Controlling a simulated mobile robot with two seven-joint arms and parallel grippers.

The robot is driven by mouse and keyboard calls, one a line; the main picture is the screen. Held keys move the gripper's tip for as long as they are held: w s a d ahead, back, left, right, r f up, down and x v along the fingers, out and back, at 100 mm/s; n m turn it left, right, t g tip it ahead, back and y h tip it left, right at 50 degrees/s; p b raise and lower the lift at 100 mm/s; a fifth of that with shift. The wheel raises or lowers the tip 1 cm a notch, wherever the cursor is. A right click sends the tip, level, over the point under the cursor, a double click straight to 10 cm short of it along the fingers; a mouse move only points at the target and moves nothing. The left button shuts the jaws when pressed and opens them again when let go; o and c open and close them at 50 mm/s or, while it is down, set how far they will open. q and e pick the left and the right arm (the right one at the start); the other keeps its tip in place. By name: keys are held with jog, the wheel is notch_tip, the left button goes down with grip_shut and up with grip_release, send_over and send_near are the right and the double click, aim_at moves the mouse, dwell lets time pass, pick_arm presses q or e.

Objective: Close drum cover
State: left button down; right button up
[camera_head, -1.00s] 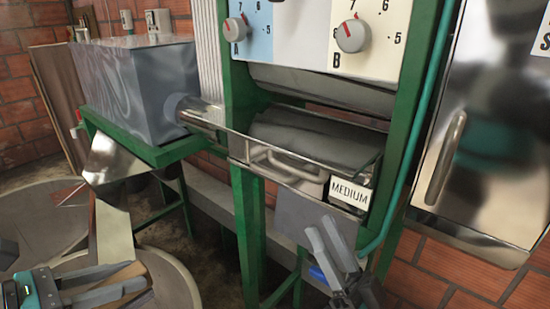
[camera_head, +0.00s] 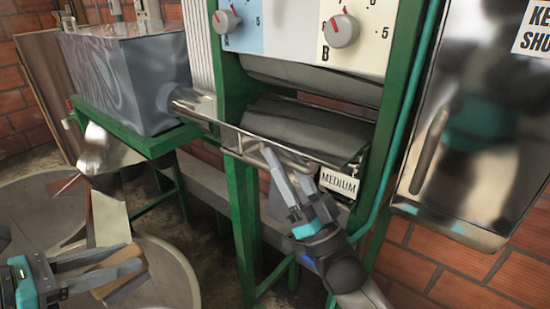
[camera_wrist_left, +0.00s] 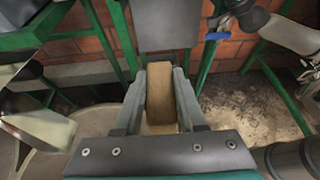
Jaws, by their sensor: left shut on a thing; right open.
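The grey drum (camera_head: 300,132) sits in the green-framed machine, its front exposed. Below it is a metal cover with a bar handle and a grey panel (camera_head: 279,204); a MEDIUM label (camera_head: 339,183) is at its right end. My right gripper (camera_head: 284,166) is open, its fingers pointing up at the handle and hiding most of it. I cannot tell whether they touch it. My left gripper (camera_head: 138,268) is at the lower left, away from the cover, shut on a brown wooden block (camera_head: 118,280). The block also shows between its fingers in the left wrist view (camera_wrist_left: 161,92).
A grey metal box (camera_head: 125,80) on a green stand is at the left. Dials A and B (camera_head: 340,30) are above the drum. A shiny steel cabinet (camera_head: 470,130) is at the right. A round basin (camera_head: 165,265) lies below the left gripper. Green posts (camera_head: 243,220) flank the cover.

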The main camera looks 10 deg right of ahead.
grip_shut()
dwell(0.3)
dwell(1.1)
